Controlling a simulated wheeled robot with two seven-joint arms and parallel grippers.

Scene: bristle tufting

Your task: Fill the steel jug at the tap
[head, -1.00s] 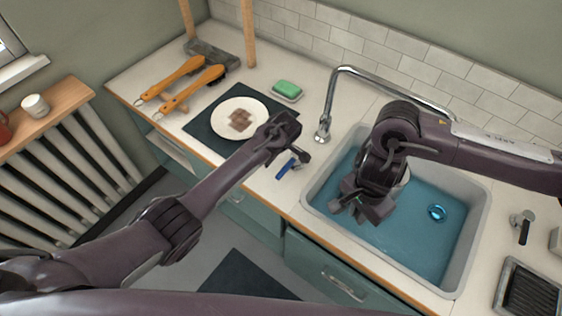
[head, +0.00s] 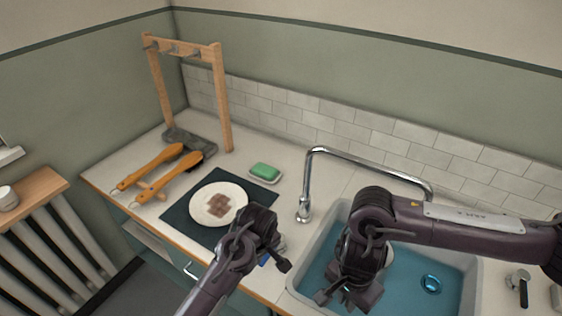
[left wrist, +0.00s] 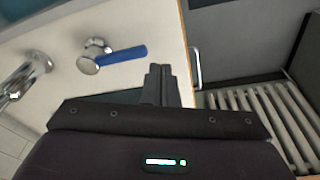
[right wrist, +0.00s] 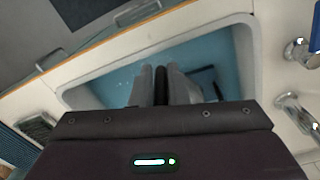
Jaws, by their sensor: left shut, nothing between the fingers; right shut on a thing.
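My right gripper (head: 345,296) is over the left part of the sink (head: 470,300). In the right wrist view its fingers (right wrist: 162,72) are shut on a dark, narrow thing (right wrist: 161,88), which may be the jug's handle. The steel jug's body is mostly hidden; a pale edge (head: 389,257) beside the gripper may be part of it. The chrome tap (head: 304,207) arches over the sink, its spout end partly behind my right arm. My left gripper (head: 284,262) is shut and empty near the blue lever (head: 264,259). In the left wrist view the lever (left wrist: 125,54) is beside the fingers, apart from them.
A plate (head: 218,204) with brown pieces lies on a dark mat (head: 178,218). Green soap (head: 264,171) sits on a dish behind it. Two orange-handled brushes (head: 150,168) and a wooden rack (head: 222,100) are at the left. A dark-handled fitting (head: 518,280) is right of the sink.

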